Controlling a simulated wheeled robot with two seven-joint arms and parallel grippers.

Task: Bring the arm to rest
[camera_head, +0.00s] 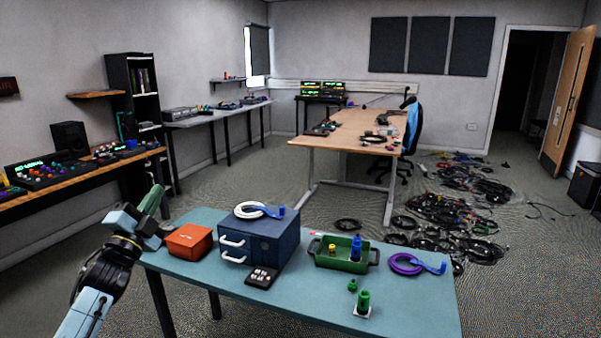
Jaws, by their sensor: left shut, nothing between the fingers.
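My left arm comes in from the lower left. Its gripper (152,202) is shut and empty, raised at the left edge of the blue-green table (410,300), close to an orange-red box (188,243). From this view I cannot tell how far above the table top it is. My right gripper does not show.
On the table are a blue drawer box (262,243) with a white cable coil (252,210) on top, a black button pad (262,277), a green tray (343,256), a purple cable coil (405,264) and a green connector (363,302). Tangled cables (440,220) cover floor behind.

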